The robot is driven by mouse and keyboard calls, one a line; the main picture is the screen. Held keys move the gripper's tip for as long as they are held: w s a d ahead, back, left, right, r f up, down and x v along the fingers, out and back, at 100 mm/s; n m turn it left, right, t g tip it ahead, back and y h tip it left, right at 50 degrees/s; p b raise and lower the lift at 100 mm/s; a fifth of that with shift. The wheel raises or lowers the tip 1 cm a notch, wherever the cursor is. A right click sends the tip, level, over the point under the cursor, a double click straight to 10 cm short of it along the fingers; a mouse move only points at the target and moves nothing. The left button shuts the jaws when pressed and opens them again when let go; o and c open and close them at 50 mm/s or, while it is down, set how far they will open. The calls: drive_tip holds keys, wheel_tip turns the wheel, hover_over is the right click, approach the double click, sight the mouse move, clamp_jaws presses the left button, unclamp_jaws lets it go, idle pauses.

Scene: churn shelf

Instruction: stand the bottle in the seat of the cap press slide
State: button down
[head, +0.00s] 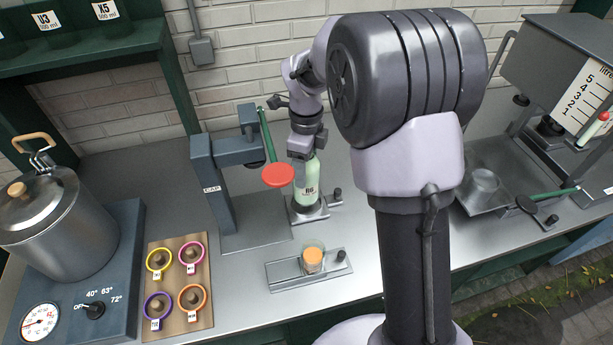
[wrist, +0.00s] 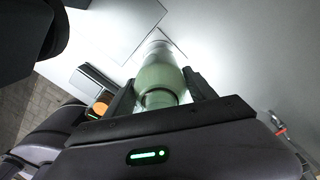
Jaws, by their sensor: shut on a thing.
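The press lever's red disc (head: 278,175) overlaps the bottle's left side in the head view.
A second slide (head: 285,272) in front holds a clear glass with orange content (head: 313,257). A wooden board (head: 180,320) with several coloured rings and a steel pot (head: 60,225) stand left. A filling machine (head: 560,60) stands right. Bare counter lies between.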

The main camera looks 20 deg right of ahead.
wheel_tip(320, 180, down, 3)
drive_tip(key=shift+f+b, duration=0.2)
drive_tip(key=shift+b, duration=0.3)
drive_tip(key=shift+f, duration=0.2)
drive_tip(key=shift+c, duration=1.5)
unclamp_jaws()
